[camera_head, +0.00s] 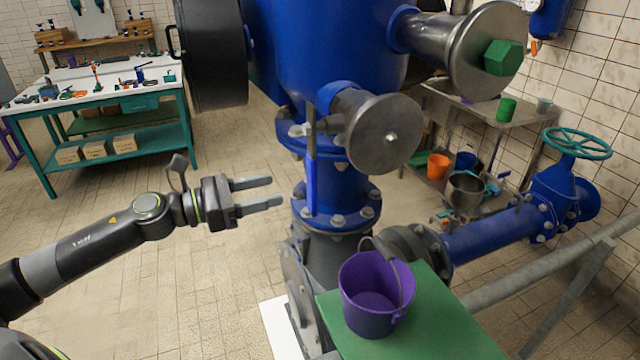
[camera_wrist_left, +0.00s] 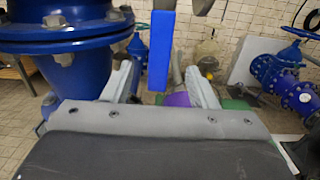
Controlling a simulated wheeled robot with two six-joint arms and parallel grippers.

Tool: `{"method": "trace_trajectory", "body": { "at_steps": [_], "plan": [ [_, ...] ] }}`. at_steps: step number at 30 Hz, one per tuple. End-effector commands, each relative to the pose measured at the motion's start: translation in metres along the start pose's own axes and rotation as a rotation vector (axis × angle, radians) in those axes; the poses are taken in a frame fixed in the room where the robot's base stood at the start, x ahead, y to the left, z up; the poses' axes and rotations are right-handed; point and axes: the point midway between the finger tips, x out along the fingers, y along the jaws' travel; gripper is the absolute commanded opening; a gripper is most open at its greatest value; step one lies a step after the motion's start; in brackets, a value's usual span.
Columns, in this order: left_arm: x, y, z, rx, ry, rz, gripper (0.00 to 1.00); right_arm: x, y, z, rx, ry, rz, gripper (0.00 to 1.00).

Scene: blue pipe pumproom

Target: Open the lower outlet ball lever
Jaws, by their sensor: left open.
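The lower outlet ball lever (camera_head: 312,175) is a blue-gripped bar that hangs straight down beside the blue pipe, left of a round steel flange cap (camera_head: 383,134). My left gripper (camera_head: 276,191) is open and empty, its two fingers pointing right toward the lever's lower part, with a gap left between. In the left wrist view, the blue lever (camera_wrist_left: 161,50) hangs upright between the two fingers in the picture. Its lower end shows there just above the gripper body. My right gripper is not in view.
A purple bucket (camera_head: 375,295) stands on a green-topped stand (camera_head: 440,325) below the outlet. The blue vessel (camera_head: 320,50) and flanged pipe (camera_head: 335,210) are close right of the gripper. A teal workbench (camera_head: 100,95) is at the back left. Floor left of the pipe is clear.

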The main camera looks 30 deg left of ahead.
Motion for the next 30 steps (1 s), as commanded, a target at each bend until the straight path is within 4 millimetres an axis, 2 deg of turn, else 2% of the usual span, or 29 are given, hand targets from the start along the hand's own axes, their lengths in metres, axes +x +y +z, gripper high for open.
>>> {"method": "trace_trajectory", "body": {
  "at_steps": [17,30],
  "plan": [
    [0.029,0.000,0.001,-0.002,-0.002,0.000,0.53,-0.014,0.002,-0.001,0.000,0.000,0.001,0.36],
    [0.074,0.000,0.004,-0.004,-0.005,-0.001,0.53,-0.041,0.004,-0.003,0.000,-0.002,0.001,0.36]
  ]
}}
